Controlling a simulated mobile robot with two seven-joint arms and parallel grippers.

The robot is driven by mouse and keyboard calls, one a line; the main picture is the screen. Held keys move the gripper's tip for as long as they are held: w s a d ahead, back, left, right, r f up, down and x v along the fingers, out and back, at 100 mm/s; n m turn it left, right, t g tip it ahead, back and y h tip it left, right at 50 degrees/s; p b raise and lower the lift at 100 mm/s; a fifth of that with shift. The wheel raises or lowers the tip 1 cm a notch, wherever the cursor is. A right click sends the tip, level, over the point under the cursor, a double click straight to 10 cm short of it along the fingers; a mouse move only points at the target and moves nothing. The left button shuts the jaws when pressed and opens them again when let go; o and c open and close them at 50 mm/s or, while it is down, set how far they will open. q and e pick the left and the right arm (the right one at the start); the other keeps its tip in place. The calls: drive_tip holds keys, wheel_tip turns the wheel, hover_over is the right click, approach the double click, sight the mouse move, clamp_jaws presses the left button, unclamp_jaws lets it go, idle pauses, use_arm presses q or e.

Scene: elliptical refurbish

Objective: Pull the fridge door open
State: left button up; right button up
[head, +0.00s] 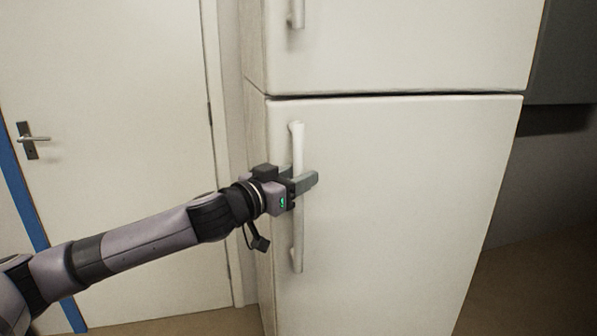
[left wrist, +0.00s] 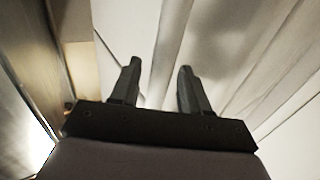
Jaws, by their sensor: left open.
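The white fridge's large lower door (head: 410,200) is shut, flush beneath the upper door. Its long vertical white handle (head: 297,240) runs down the door's left side. My left gripper (head: 308,182) is at about the middle of this handle, with its grey fingers across it. In the left wrist view, my left gripper's two dark fingers (left wrist: 158,82) are apart, with a pale strip running between them. I cannot tell whether either finger touches the handle. My right gripper is not in view.
The shut upper fridge door (head: 400,45) has its own handle (head: 296,14) at the top. A white room door (head: 110,120) with a metal lever (head: 32,140) stands to the left. Brown floor (head: 540,285) shows at the lower right.

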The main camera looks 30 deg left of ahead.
use_arm(q)
drive_tip(key=shift+w, duration=0.3)
clamp_jaws()
drive_tip(key=shift+s+d, duration=0.1)
drive_tip(key=shift+d, duration=0.1)
